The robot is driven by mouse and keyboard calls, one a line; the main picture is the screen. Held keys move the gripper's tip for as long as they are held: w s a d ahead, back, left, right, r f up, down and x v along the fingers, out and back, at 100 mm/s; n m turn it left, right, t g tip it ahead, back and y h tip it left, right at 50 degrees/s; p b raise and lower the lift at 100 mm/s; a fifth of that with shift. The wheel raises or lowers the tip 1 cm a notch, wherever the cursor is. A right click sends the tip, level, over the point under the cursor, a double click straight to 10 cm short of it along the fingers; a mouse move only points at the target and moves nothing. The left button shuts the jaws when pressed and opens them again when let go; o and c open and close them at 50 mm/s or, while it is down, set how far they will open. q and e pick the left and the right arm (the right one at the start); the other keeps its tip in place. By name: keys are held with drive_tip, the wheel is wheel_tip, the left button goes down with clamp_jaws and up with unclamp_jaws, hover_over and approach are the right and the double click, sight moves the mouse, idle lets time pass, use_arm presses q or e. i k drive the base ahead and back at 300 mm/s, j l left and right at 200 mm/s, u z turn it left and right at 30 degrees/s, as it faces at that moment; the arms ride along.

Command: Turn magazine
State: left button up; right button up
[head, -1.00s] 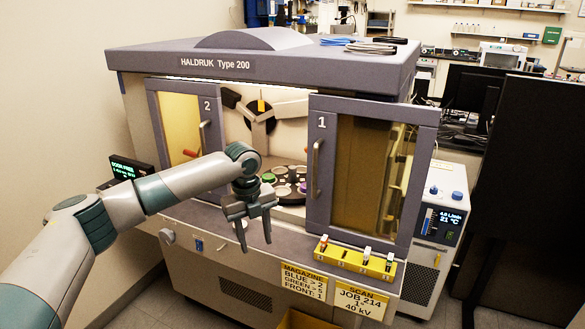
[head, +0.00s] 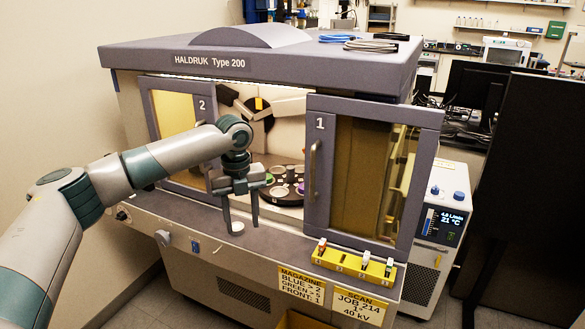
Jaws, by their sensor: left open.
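The magazine (head: 283,197) is a dark round carousel inside the cabinet, seen through the gap between the two doors. It carries several round pieces, among them a green one and a purple one. Its left part is partly hidden behind my gripper. A yellow magazine label (head: 301,286) on the cabinet front reads BLUE > 2, GREEN > 5, FRONT: 1. My right gripper is not in view.
Door 1 (head: 355,225) covers the right of the opening, and door 2 (head: 167,109) stands at the left. A yellow rack (head: 352,265) with small pieces sits below door 1.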

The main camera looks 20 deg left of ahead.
sight(283, 189)
drive_tip(key=i, duration=1.4)
